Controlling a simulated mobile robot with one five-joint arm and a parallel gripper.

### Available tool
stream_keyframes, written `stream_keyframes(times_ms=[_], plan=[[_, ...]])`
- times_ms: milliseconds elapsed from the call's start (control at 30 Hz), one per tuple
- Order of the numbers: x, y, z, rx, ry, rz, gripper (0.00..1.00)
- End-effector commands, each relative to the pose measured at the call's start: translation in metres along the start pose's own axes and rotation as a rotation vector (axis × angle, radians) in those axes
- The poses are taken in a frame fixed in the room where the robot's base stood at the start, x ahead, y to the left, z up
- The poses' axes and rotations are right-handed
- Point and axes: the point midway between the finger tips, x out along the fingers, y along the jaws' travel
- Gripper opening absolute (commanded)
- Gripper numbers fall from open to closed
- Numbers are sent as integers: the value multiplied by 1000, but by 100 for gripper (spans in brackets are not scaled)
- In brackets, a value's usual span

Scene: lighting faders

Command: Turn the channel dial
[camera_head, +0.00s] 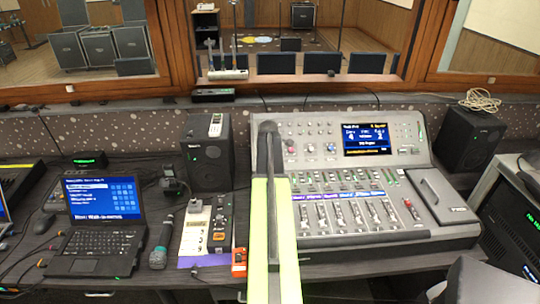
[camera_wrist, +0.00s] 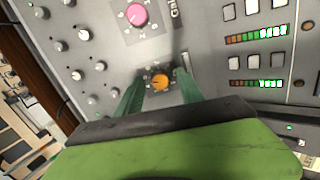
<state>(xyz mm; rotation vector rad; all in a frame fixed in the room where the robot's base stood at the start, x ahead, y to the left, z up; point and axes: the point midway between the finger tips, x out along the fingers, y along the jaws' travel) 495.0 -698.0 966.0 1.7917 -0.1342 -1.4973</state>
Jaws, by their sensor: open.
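The mixing console (camera_head: 400,225) stands on the desk, with a lit screen (camera_head: 367,138) and rows of knobs and faders. In the wrist view, an orange dial (camera_wrist: 159,82) sits on the panel between the two green fingers of my gripper (camera_wrist: 159,76). The fingers are open, one on each side of the dial; I cannot tell whether they touch it. A pink dial (camera_wrist: 136,14) sits just above it in that view. I cannot tell which one is the channel dial. In the head view, my arm and gripper (camera_head: 268,128) cover the console's left edge.
Small grey knobs (camera_wrist: 82,34) and lit button rows (camera_wrist: 258,86) flank the dials. A black speaker (camera_head: 207,155) stands left of the console, another (camera_head: 467,137) right. A laptop (camera_head: 103,205), a microphone (camera_head: 161,245) and small boxes crowd the desk.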

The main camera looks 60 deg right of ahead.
Motion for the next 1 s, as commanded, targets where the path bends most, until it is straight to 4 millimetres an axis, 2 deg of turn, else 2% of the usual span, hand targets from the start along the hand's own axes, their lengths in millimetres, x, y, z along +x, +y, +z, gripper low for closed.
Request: stream_keyframes(times_ms=[167, 200, 533, 1000], plan=[[-1, 0, 0, 0, 0, 0, 45], [-1, 0, 0, 0, 0, 0, 42], [-1, 0, -1, 0, 0, -1, 0], [-1, -2, -1, 47, 3, -10, 0]])
